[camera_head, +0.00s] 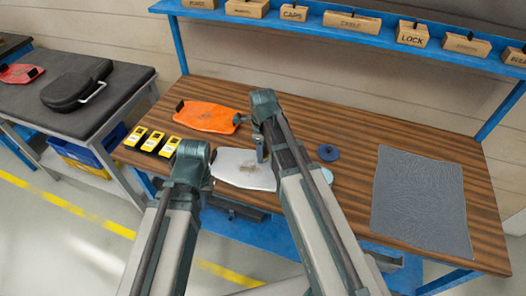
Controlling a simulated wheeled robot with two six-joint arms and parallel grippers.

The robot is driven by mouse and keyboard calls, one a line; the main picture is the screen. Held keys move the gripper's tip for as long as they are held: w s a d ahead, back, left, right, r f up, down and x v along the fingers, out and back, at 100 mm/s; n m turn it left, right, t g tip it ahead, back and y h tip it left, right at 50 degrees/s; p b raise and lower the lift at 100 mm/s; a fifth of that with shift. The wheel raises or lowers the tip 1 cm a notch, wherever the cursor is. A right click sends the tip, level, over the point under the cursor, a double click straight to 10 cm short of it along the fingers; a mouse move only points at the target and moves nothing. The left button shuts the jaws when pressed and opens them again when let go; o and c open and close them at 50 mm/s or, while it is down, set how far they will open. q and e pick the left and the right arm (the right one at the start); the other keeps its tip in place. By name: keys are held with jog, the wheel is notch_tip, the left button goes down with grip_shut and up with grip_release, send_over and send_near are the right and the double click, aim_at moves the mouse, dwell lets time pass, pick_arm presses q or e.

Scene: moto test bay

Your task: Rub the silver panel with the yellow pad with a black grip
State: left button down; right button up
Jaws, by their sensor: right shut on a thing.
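The silver panel (232,174) lies flat on the wooden bench top near its front edge, with a brownish smudge at its middle. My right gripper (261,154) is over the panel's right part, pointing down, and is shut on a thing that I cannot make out. I cannot tell whether it touches the panel. My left gripper (192,162) is by the panel's left end; its fingers are hidden behind my own wrist, so its opening does not show. I cannot clearly see the yellow pad with a black grip.
An orange panel (207,117) and several yellow-and-black devices (154,141) lie to the left. A dark blue disc (328,152) and a pale blue disc (327,175) lie right of my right gripper. A grey mat (420,200) covers the bench's right part. A blue shelf (310,25) holds labelled boxes.

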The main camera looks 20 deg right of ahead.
aim_at(243, 165)
jog(key=shift+f+b, duration=2.05)
jog(key=shift+f, duration=0.3)
jog(key=shift+f+b, duration=1.05)
jog(key=shift+w+a+r, duration=0.1)
jog(key=shift+w+a, duration=0.35)
jog(key=shift+a, duration=0.25)
jog(key=shift+w+a+r, duration=0.1)
jog(key=shift+w+a, duration=0.35)
jog(key=shift+a, duration=0.5)
jog(key=shift+w, duration=0.1)
jog(key=shift+w+a+f, duration=0.1)
jog(key=shift+w+a, duration=0.35)
jog(key=shift+a, duration=0.35)
jog(key=shift+w+a+f, duration=0.1)
jog(key=shift+w+a, duration=0.35)
jog(key=shift+a, duration=0.35)
jog(key=shift+a, duration=0.1)
